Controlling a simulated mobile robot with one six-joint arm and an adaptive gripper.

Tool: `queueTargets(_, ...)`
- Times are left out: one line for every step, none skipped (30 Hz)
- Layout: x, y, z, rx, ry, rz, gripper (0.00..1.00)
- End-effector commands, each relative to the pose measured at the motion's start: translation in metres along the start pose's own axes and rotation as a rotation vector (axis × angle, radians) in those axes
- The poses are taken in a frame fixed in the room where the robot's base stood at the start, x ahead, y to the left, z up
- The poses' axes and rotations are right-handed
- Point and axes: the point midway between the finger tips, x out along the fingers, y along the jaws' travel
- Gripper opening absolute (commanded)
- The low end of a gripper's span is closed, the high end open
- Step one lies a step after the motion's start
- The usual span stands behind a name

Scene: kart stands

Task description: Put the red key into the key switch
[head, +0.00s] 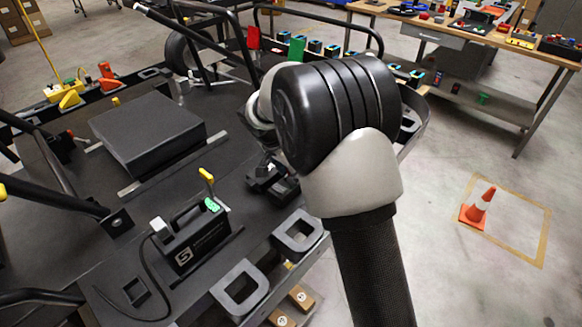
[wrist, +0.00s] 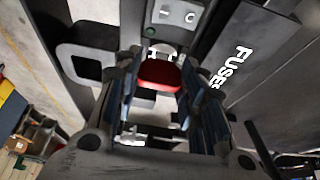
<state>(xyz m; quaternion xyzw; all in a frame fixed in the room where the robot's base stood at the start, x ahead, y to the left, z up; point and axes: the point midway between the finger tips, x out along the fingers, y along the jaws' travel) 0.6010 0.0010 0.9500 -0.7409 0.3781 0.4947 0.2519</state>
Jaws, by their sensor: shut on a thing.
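My gripper (wrist: 160,92) points at the kart in the wrist view, with its fingers shut on the red key (wrist: 158,74). Only the key's rounded red head shows between the fingertips. A grey panel with white marks (wrist: 172,14) lies just beyond the key and looks like the key switch's plate. The switch opening is hidden behind the key and fingers, so I cannot tell whether the key's tip touches it. In the head view my gripper (head: 270,182) is low over the kart's deck, largely hidden by my arm, and the key does not show.
A dark panel lettered FUSES (wrist: 240,68) stands close on the right in the wrist view. An orange cone (head: 479,207) stands on open floor to the right.

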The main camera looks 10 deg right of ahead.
Motion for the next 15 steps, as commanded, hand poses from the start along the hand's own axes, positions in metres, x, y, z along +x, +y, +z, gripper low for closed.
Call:
queueTargets(0.0013, 0.0, 0.0006, 0.0, 0.0, 0.0, 0.21)
queueTargets(0.002, 0.0, 0.0009, 0.0, 0.0, 0.0, 0.21)
queueTargets(0.003, 0.0, 0.0013, 0.0, 0.0, 0.0, 0.21)
queueTargets(0.0037, 0.0, 0.0016, 0.0, 0.0, 0.0, 0.21)
queueTargets(0.0044, 0.0, 0.0019, 0.0, 0.0, 0.0, 0.21)
queueTargets(0.0054, 0.0, 0.0023, 0.0, 0.0, 0.0, 0.21)
queueTargets(0.0061, 0.0001, 0.0027, 0.0, -0.001, 0.001, 0.21)
queueTargets(0.0069, 0.0001, 0.003, 0.0, -0.001, 0.001, 0.21)
queueTargets(0.0078, 0.0001, 0.0034, 0.001, -0.001, 0.001, 0.21)
queueTargets(0.0085, 0.0002, 0.0037, 0.001, -0.001, 0.001, 0.21)
queueTargets(0.0092, 0.0002, 0.004, 0.001, -0.001, 0.001, 0.21)
queueTargets(0.01, 0.0002, 0.0044, 0.001, -0.001, 0.001, 0.21)
queueTargets(0.0096, 0.0001, 0.0041, 0.001, -0.001, 0.001, 0.39)
queueTargets(0.0095, 0.0, 0.004, 0.001, -0.001, 0.001, 0.41)
queueTargets(0.0094, 0.0, 0.004, 0.001, 0.0, 0.0, 0.44)
